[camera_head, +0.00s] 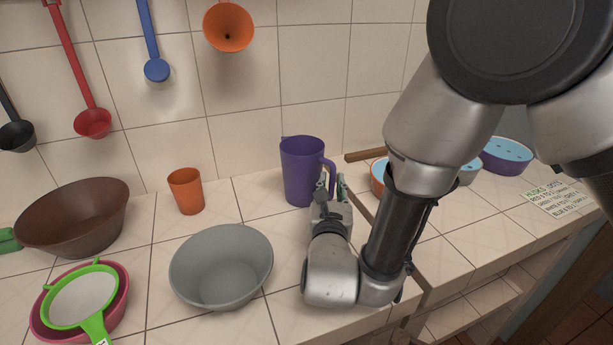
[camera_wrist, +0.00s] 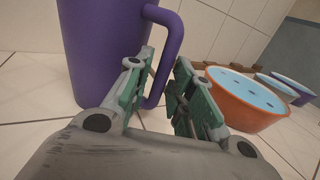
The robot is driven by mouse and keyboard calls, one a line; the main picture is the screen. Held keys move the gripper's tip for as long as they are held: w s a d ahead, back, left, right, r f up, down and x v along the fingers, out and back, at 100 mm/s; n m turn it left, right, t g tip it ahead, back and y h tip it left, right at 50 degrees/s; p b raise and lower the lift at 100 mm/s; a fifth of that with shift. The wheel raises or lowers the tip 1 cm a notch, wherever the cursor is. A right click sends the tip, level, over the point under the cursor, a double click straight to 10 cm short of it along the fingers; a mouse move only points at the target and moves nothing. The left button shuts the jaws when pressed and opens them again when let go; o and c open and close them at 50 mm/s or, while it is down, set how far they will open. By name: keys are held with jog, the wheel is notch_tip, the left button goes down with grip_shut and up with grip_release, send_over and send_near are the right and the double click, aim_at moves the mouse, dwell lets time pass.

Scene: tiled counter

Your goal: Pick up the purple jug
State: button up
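The purple jug (camera_head: 300,172) stands upright on the tiled counter near the back wall, with its handle (camera_head: 329,165) on the right side. In the wrist view the jug (camera_wrist: 98,50) fills the upper left, and its handle (camera_wrist: 168,50) comes down between my two fingers. My gripper (camera_head: 331,184) is at the handle, low beside the jug. In the wrist view my gripper (camera_wrist: 163,64) is open, with a finger on each side of the handle. The left finger hides part of the handle's lower end; I cannot tell whether it touches.
A grey bowl (camera_head: 221,268), an orange cup (camera_head: 186,190), a brown bowl (camera_head: 75,218) and a green strainer (camera_head: 82,299) stand to the left. An orange bowl (camera_wrist: 240,103) with a blue top is right of my gripper. Utensils hang on the wall.

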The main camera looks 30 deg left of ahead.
jog(key=shift+w+a, duration=0.2)
jog(key=shift+w, duration=0.3)
jog(key=shift+c, duration=0.2)
grip_shut()
jog(key=shift+r, duration=0.15)
notch_tip(320, 180, up, 28)
